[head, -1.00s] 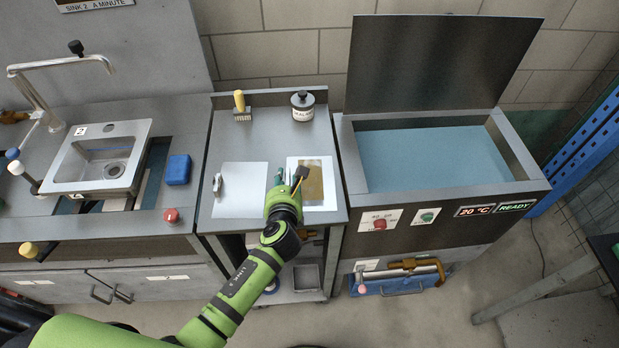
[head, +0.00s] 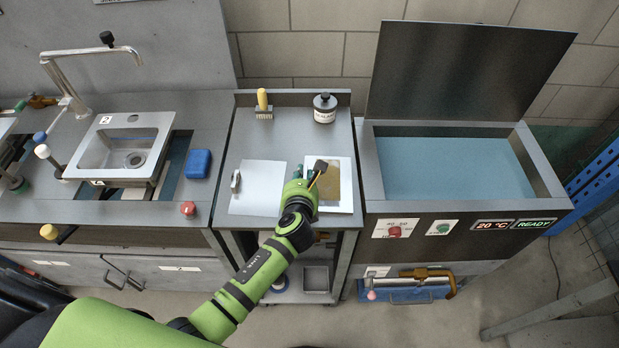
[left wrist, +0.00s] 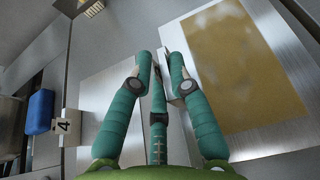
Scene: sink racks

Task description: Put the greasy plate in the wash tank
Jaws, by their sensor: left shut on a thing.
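The greasy plate (head: 346,188) is a white flat plate with a brown greasy patch. It lies on the steel bench, and its left part is hidden by my gripper in the head view. My left gripper (head: 303,172) is at the plate's left edge. In the left wrist view its green fingers (left wrist: 163,62) close around a small metal handle at the edge of the plate (left wrist: 215,45). The wash tank (head: 552,180) stands to the right of the bench, with its lid (head: 470,70) raised and blue liquid inside. My right gripper is not in view.
A white plate (head: 262,190) with a grey handle lies left of the greasy one. A yellow-handled brush (head: 263,103) and a labelled jar (head: 325,108) stand at the bench's back. A sink (head: 128,160) and blue block (head: 199,164) are further left. The tank's rim rises beside the bench.

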